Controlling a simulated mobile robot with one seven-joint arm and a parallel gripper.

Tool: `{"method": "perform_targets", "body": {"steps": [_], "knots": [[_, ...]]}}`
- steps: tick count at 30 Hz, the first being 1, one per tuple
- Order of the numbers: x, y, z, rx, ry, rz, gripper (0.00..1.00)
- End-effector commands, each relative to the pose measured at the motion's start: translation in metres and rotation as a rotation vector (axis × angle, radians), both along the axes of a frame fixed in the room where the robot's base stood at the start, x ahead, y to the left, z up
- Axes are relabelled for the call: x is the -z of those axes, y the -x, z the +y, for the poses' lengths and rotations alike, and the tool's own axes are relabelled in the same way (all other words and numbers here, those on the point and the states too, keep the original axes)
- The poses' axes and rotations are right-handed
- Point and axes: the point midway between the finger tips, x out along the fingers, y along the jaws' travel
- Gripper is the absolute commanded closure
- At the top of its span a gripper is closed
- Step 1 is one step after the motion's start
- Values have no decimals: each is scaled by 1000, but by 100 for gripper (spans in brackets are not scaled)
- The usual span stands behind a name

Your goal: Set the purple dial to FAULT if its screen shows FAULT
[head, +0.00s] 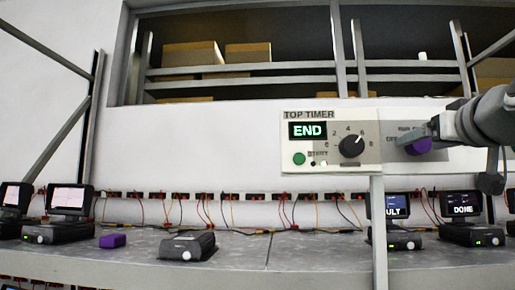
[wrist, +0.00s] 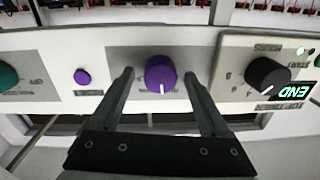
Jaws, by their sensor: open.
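The purple dial (head: 418,146) sits on a white panel, with "OFF" and part of "RUN" legible beside it; my gripper covers the rest of the lettering. In the wrist view the purple dial (wrist: 161,77) has a white pointer line toward the picture's bottom. My gripper (wrist: 159,74) is open, with one finger on each side of the dial; I cannot tell whether they touch it. In the head view my gripper (head: 440,132) comes in from the right. A bench screen (head: 397,206) shows "ULT", its left part hidden by a post.
The TOP TIMER panel (head: 328,145) reads END and has a black knob (head: 351,146). Another screen (head: 462,204) reads DONE. A purple block (head: 113,241) and a dark device (head: 187,246) lie on the bench.

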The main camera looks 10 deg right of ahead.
Motion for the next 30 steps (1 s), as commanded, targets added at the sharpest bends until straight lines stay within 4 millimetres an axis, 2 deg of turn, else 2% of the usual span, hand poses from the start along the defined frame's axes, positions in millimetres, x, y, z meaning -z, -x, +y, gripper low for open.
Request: {"method": "perform_targets", "body": {"steps": [2, 15, 16, 24, 30], "knots": [[0, 0, 0, 0, 0, 0, 20], [0, 0, 0, 0, 0, 0, 97], [0, 0, 0, 0, 0, 0, 100], [0, 0, 0, 0, -23, -6, 100], [0, 1, 0, 0, -109, -27, 100]]}}
